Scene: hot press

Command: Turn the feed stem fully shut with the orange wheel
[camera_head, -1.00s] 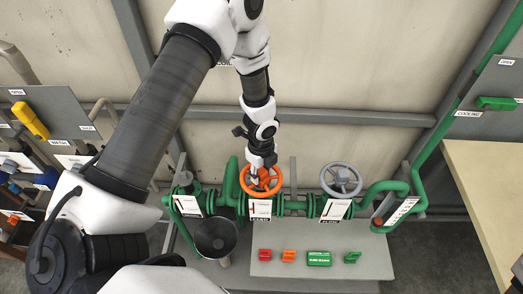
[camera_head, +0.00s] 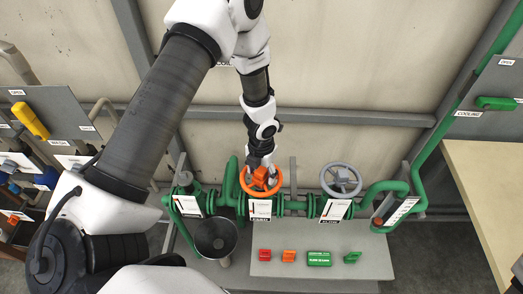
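The orange wheel (camera_head: 279,188) sits on the green pipe line in the middle of the view, above a white label plate. My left arm reaches down from above, and my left gripper (camera_head: 262,179) is right over the wheel's hub, inside its rim. The gripper's fingers and the hub overlap in this view, so I cannot tell whether the fingers are closed on it. The feed stem under the wheel is hidden. My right gripper is not in view.
A grey wheel (camera_head: 341,179) stands to the right on the same green pipe. A dark funnel (camera_head: 215,238) is at the lower left. A grey shelf (camera_head: 375,263) in front holds small red, orange and green blocks. A wooden table (camera_head: 485,190) is at the right.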

